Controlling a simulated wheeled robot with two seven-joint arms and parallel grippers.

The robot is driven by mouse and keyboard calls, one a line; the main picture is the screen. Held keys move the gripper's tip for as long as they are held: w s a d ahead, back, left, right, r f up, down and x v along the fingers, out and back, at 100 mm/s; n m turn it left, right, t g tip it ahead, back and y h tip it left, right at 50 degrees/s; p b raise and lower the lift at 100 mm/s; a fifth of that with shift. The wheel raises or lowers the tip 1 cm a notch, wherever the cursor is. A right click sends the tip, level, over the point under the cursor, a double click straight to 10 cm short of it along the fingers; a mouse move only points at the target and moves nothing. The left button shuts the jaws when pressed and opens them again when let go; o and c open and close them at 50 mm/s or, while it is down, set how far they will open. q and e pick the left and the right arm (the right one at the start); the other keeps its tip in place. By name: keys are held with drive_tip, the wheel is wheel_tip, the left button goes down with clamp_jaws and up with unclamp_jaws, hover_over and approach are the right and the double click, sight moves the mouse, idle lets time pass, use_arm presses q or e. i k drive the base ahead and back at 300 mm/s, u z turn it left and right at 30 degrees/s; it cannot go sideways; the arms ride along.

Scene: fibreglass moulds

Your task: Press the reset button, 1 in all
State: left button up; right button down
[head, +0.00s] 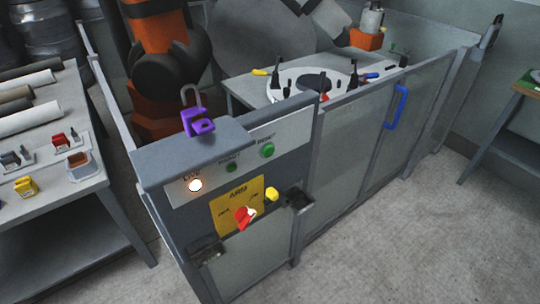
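A grey control cabinet stands in the middle of the head view, with a pale sloped panel (208,181) on its upper front. A larger green button (266,150) sits at the panel's right end under a small label that seems to read RESET. A smaller, darker green round (231,167) is left of it; its label is blurred. A lit white lamp (195,185) is at the left end, under a label like LIVE. Neither of my grippers is in view, and nothing covers the buttons.
Below the panel are a yellow plate (228,216) with a red handle (245,216) and a yellow knob (271,194). A purple padlock (198,121) stands on the cabinet top. A fence with a blue handle (397,107) runs right. A bench (85,200) is left; the front floor is clear.

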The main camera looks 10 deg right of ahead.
sight(268, 151)
drive_tip(key=k, duration=0.45)
drive_tip(key=u, duration=0.85)
drive_tip(key=i, duration=0.75)
drive_tip(key=z, duration=1.15)
